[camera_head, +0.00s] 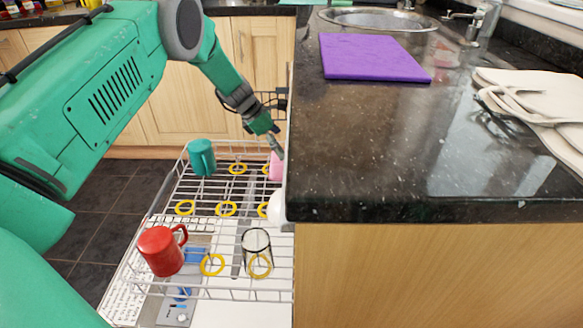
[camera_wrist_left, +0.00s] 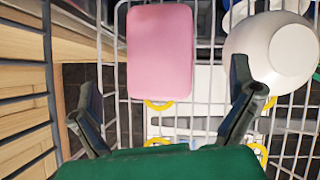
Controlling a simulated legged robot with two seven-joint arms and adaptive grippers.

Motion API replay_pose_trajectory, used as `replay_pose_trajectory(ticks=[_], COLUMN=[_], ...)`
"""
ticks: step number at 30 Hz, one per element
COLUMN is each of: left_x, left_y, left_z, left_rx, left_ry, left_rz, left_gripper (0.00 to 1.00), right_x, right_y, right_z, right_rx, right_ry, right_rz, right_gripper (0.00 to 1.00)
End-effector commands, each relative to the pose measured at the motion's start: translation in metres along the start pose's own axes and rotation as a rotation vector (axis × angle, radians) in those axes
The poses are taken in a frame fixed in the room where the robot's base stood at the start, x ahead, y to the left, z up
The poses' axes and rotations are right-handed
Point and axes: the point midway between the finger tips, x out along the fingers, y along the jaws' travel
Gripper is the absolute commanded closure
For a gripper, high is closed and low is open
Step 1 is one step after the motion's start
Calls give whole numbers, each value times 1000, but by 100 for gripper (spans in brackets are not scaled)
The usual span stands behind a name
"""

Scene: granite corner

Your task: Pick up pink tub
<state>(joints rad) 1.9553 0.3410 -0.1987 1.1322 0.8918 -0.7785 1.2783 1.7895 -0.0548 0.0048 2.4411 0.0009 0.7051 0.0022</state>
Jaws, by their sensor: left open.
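The pink tub (camera_wrist_left: 160,52) lies in the wire dishwasher rack, its flat pink face towards the left wrist camera. In the head view only a sliver of the pink tub (camera_head: 276,167) shows, beside the counter edge and below my gripper. My left gripper (camera_head: 277,148) reaches down over the far part of the rack. In the left wrist view my left gripper (camera_wrist_left: 170,105) is open, its two fingers wide apart. The tub lies between and beyond the fingers, and nothing is held. My right gripper is not in view.
A white bowl (camera_wrist_left: 272,52) sits right of the tub, close to the right finger. The rack (camera_head: 215,185) also holds a teal mug (camera_head: 202,157), a red mug (camera_head: 161,250) and a glass (camera_head: 256,248). The dark counter (camera_head: 400,150) bounds the rack on the right, with a purple board (camera_head: 372,57).

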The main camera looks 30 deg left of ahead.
Motion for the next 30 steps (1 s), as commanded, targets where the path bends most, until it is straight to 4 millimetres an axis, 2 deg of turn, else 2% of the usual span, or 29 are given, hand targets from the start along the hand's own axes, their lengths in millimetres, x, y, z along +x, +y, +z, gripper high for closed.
replay_pose_trajectory(ticks=[1, 8, 15, 18, 25, 26, 27, 30], left_x=[9, 26, 63, 69, 69, 69, 69, 69], left_y=[0, 2, 3, 3, 3, 3, 4, 4], left_z=[-2, -3, -1, 1, 2, 2, 1, 0], left_rx=[1, -1, 0, 0, -1, -1, -2, -2], left_ry=[0, -4, -1, -1, -3, -3, -3, -4], left_rz=[-1, -3, -3, -2, -2, -2, -2, -3], left_gripper=[0, 0, 0, 0, 0, 4, 18, 51], right_x=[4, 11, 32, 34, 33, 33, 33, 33], right_y=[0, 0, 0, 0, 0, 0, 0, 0], right_z=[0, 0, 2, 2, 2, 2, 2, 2], right_rx=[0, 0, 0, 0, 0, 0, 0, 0], right_ry=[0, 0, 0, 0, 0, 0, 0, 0], right_rz=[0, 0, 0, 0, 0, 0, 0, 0], right_gripper=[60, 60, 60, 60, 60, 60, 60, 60])
